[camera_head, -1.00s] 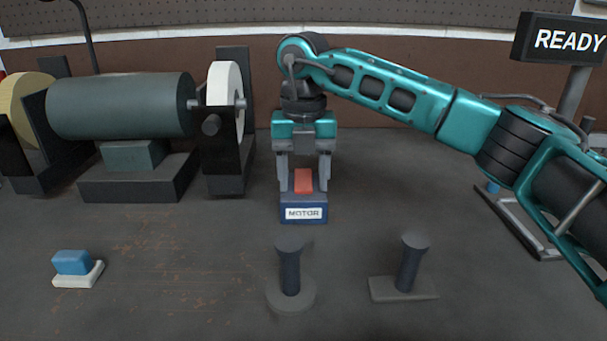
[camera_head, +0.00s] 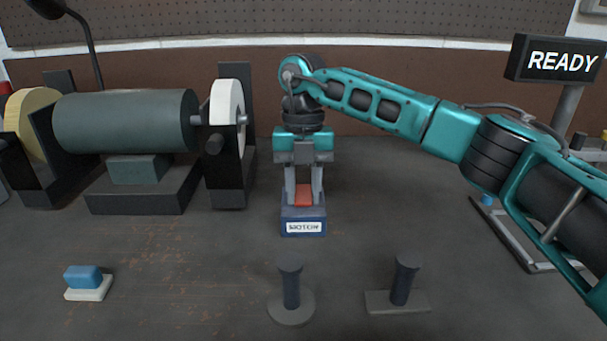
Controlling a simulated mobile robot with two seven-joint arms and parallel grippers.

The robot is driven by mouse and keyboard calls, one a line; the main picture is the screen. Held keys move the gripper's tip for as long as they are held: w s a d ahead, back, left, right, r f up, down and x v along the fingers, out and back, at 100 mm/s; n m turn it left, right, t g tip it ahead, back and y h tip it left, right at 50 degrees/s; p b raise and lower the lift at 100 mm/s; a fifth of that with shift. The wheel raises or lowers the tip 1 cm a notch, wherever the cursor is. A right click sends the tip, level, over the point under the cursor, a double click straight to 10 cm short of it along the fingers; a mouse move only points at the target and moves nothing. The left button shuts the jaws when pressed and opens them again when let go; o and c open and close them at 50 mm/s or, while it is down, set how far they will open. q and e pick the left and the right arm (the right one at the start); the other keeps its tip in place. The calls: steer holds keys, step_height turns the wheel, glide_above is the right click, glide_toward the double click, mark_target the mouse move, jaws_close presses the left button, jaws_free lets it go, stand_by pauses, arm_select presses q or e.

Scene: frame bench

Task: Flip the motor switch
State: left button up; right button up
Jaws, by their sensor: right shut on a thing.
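The motor switch is a dark blue box (camera_head: 303,214) with a white label on its front and a red rocker (camera_head: 303,196) on top. It stands on the bench in the middle of the head view. My right gripper (camera_head: 303,200) points straight down over it, its arm coming in from the right. Its two fingers are shut on the red rocker, one at each side. The fingers partly hide the rocker. My left gripper is not in view.
A bench grinder (camera_head: 125,125) with a pale wheel stands at the back left. A blue block on a white base (camera_head: 84,283) lies at front left. Two dark posts, one on a round base (camera_head: 291,300) and one on a flat base (camera_head: 400,290), stand in front. A READY sign (camera_head: 560,62) is at right.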

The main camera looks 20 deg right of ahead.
mark_target(302, 189)
steer(key=p, duration=0.1)
steer(key=g+p, duration=0.1)
steer(key=shift+w+r+p, duration=0.25)
steer(key=shift+r+p, duration=0.1)
steer(key=shift+p, duration=0.05)
steer(key=shift+g+y, duration=0.3)
steer(key=shift+g, duration=0.1)
steer(key=shift+d+f+g+p, duration=0.15)
steer(key=shift+g+p, duration=0.15)
steer(key=shift+p, duration=0.2)
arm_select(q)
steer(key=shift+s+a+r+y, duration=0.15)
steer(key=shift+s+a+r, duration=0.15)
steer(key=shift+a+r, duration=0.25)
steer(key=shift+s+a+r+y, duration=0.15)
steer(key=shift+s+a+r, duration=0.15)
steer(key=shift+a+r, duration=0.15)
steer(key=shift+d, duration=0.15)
arm_select(e)
steer(key=o, duration=1)
steer(key=shift+o, duration=0.2)
steer(key=shift+w, duration=0.1)
steer(key=v, duration=0.5)
steer(key=shift+w+r, duration=0.1)
steer(key=shift+r, duration=0.15)
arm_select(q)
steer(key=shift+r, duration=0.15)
arm_select(e)
steer(key=shift+v, duration=0.95)
